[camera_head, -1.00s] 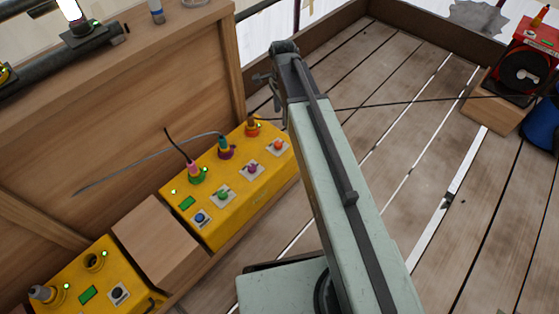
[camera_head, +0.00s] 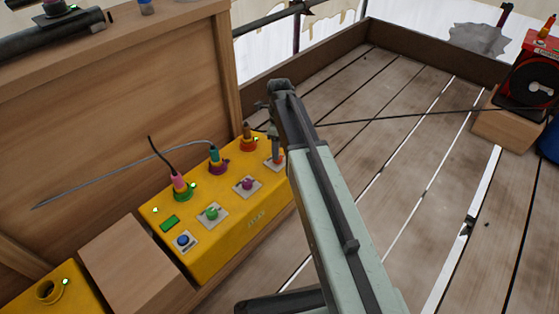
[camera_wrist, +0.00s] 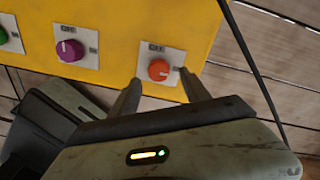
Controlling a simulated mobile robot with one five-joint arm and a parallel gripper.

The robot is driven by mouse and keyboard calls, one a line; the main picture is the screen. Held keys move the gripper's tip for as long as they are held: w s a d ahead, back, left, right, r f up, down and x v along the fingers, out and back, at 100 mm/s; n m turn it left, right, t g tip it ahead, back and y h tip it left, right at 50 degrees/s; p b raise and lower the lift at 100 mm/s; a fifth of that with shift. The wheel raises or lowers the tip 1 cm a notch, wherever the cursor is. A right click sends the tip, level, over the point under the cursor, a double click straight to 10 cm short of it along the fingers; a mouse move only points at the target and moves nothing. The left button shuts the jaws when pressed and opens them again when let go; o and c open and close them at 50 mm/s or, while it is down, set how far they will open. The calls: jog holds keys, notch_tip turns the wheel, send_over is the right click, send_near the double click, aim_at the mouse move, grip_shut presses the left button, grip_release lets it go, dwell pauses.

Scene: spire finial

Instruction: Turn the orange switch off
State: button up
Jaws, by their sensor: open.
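The orange switch (camera_wrist: 158,69) is a round knob on a pale square plate at the end of a yellow control box (camera_head: 215,247). In the head view the orange switch (camera_head: 281,157) is partly hidden behind my gripper. My gripper (camera_wrist: 160,79) is open, with one fingertip on each side of the orange knob, near its lower edge in the wrist view. I cannot tell whether the fingers touch the knob. In the head view my gripper (camera_head: 275,145) points down at the right end of the box.
A purple switch (camera_wrist: 69,50) sits left of the orange one; green (camera_head: 211,213) and blue (camera_head: 183,241) switches follow. Behind them stand a pink plug (camera_head: 178,182), a teal plug (camera_head: 214,156) and an orange plug (camera_head: 248,135) with cables. A wooden panel (camera_head: 120,110) rises behind.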

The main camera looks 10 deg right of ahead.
notch_tip(320, 180, down, 4)
jog(key=shift+r+b, duration=0.2)
jog(key=shift+b, duration=0.9)
jog(key=shift+s+r, duration=0.1)
